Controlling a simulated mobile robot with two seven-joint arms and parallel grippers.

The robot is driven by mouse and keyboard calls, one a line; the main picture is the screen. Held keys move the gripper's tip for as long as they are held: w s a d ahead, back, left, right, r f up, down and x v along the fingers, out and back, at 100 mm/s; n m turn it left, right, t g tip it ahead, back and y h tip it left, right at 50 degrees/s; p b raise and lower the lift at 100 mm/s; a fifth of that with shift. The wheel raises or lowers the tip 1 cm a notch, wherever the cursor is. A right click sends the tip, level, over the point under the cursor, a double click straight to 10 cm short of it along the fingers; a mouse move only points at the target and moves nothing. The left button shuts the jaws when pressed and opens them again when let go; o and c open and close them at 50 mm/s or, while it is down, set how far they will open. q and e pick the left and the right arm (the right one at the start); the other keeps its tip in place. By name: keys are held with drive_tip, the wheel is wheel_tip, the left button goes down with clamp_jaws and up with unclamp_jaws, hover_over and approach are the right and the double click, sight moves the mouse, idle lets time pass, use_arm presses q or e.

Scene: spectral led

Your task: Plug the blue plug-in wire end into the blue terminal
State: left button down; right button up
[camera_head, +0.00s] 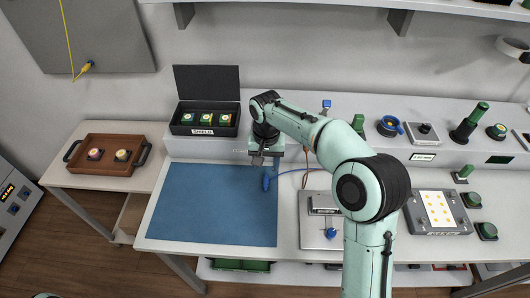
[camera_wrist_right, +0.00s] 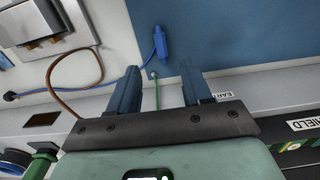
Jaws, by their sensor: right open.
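The blue plug-in wire end (camera_head: 266,183) lies on the right part of the blue mat, and its thin blue wire (camera_head: 288,171) runs off to the right. The plug also shows in the wrist view (camera_wrist_right: 160,43), beyond the fingertips. My right gripper (camera_head: 258,160) is above the mat's back edge, close to the plug and apart from it. In the wrist view its two blue fingers (camera_wrist_right: 160,78) are spread with nothing gripped between them. A small blue part (camera_head: 326,104) stands on the back shelf; I cannot tell whether it is the blue terminal. My left gripper is out of view.
A black open box (camera_head: 187,130) with several green-rimmed buttons stands behind the blue mat (camera_head: 205,215). A grey device (camera_head: 312,235) with a blue knob sits right of the mat. Brown and green wires (camera_wrist_right: 65,100) run near my gripper. The mat's left and front are clear.

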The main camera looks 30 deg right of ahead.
sight(266, 181)
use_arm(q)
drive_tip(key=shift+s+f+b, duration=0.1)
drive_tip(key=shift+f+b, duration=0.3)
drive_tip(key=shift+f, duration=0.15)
use_arm(e)
wheel_tip(266, 181, down, 9)
drive_tip(key=shift+w+r, duration=0.1)
drive_tip(key=shift+r, duration=0.1)
